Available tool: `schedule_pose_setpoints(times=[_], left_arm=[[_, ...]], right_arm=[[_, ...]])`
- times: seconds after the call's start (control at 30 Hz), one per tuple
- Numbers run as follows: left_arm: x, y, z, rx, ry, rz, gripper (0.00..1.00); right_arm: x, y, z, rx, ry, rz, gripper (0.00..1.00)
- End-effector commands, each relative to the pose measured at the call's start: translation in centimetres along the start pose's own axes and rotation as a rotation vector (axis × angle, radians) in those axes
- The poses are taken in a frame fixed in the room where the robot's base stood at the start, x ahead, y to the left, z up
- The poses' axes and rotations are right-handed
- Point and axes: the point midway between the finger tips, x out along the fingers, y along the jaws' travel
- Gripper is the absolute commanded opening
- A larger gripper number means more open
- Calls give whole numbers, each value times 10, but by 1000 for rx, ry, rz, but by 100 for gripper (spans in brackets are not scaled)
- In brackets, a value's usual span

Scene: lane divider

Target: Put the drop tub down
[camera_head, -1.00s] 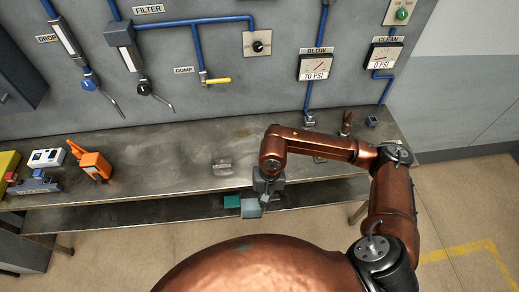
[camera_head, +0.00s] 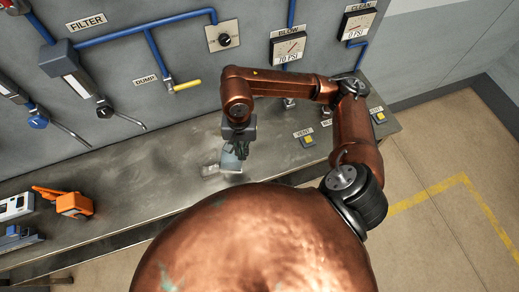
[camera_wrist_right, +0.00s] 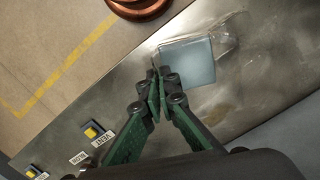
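The drop tub (camera_head: 230,161) is a small pale blue-grey box over the front part of the steel bench. In the right wrist view it shows as a pale square (camera_wrist_right: 188,62) just beyond the fingertips. My right gripper (camera_head: 240,151) points down at it. Its green fingers (camera_wrist_right: 158,84) are nearly together at the tub's left edge in the wrist view and appear to pinch it. I cannot tell whether the tub's base touches the bench. My left gripper is out of view.
The bench top (camera_head: 150,175) is clear to the left of the tub. An orange device (camera_head: 73,204) sits farther left. Yellow-buttoned vent boxes (camera_head: 307,140) stand to the right. The wall carries a yellow dump handle (camera_head: 187,86) and gauges (camera_head: 288,48).

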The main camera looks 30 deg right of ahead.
Motion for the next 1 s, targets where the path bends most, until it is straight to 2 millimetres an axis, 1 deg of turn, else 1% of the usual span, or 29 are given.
schedule_pose_setpoints(times=[0.03,0.17,0.3,0.4,0.63,0.7,0.8,0.9,1.0], left_arm=[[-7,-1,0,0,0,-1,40],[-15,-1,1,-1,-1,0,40],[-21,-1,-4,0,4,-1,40],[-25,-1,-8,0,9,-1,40],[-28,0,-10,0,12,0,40],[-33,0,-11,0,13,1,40],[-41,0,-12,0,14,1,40],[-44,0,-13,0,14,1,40],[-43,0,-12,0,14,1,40]], right_arm=[[2,12,-9,9,-1,4,0],[14,35,-30,9,-1,5,0],[39,52,-47,7,-3,4,0],[53,60,-56,4,-2,2,0],[69,69,-67,2,0,-1,0],[76,72,-69,2,-4,0,0],[90,70,-70,2,-4,-2,0],[99,70,-71,1,-1,-2,0],[102,70,-72,1,0,-2,0]])
